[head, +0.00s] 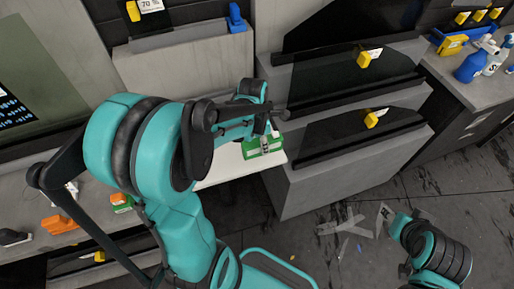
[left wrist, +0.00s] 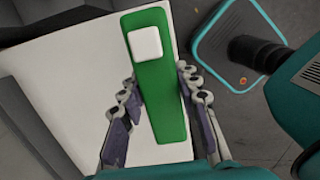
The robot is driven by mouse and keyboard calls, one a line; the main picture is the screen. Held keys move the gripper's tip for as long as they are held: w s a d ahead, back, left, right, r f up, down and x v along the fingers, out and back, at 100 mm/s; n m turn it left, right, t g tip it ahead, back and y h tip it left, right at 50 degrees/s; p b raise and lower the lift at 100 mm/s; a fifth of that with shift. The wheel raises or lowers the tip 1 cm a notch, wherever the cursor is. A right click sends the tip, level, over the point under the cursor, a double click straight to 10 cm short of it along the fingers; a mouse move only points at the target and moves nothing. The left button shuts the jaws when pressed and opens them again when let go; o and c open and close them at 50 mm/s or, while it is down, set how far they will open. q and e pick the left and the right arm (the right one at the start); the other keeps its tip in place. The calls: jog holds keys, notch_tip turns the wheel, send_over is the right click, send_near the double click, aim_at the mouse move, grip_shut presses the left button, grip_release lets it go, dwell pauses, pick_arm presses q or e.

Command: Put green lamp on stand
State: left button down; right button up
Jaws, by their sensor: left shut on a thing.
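The green lamp (left wrist: 160,90), a long green body with a white square block on one end, lies between the fingers of my left gripper (left wrist: 158,95) in the left wrist view. My left gripper is shut on it. In the head view the lamp (head: 251,153) shows as a green piece under my left gripper (head: 266,140), partly hidden by the fingers. A white flat surface (head: 225,166), perhaps the stand, lies beneath it; I cannot tell whether the lamp touches it. It also shows in the left wrist view (left wrist: 75,80). My right gripper is not in view, only part of that arm.
A grey stepped rack (head: 325,183) with dark tinted panes stands right of the white surface. A counter at the far right holds spray bottles (head: 472,64) and a blue bin. An orange tool (head: 59,224) lies at left. Film scraps (head: 342,225) litter the floor.

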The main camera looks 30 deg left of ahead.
pick_arm(q)
jog(key=shift+w+a+f, duration=0.8)
jog(key=shift+w+a, duration=0.05)
jog(key=shift+w, duration=0.1)
notch_tip(320, 180, down, 3)
jog(key=shift+f+b, duration=0.2)
jog(key=shift+b, duration=0.8)
jog(key=shift+f, duration=0.3)
jog(key=shift+r, duration=0.1)
jog(key=shift+f, duration=0.2)
jog(key=c, duration=1.1)
grip_release()
jog(key=shift+r, duration=0.1)
